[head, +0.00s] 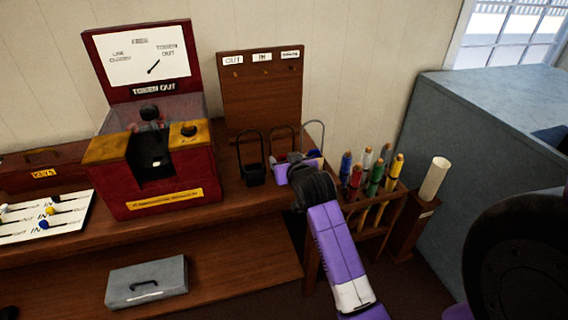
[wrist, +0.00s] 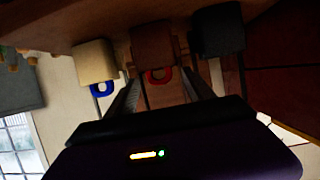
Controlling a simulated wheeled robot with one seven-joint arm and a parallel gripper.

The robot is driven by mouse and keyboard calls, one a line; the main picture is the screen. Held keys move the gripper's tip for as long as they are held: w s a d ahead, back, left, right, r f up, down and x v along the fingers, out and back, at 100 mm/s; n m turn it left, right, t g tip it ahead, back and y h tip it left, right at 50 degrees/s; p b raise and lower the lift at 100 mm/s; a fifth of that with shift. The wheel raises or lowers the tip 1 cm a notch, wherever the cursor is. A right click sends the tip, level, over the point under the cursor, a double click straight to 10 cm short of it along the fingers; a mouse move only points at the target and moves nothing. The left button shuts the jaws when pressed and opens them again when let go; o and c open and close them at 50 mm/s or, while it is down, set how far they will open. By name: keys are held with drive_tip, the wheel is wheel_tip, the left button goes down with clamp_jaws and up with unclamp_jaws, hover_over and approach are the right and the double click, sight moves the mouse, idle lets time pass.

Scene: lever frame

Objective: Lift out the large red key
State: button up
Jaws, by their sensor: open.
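The large red key (wrist: 160,76) shows in the wrist view as a red ring-shaped end sticking out of a brown pouch (wrist: 152,42). My gripper (wrist: 163,82) is open, with one finger on each side of the red ring. I cannot tell whether the fingers touch it. In the head view, my gripper (head: 300,172) is at the hooped pouches on the bench and hides the red key and most of the brown pouch.
A black hooped pouch (head: 253,174) stands left of my gripper. A cream pouch (wrist: 95,60) with a blue key (wrist: 102,88) is on its other side. A rack of coloured-handled sticks (head: 375,180) stands close by on the right. A red token machine (head: 155,180) is further left.

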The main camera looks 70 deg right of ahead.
drive_tip(key=shift+w+d, duration=0.1)
clamp_jaws()
drive_tip(key=shift+r, duration=0.1)
idle(0.3)
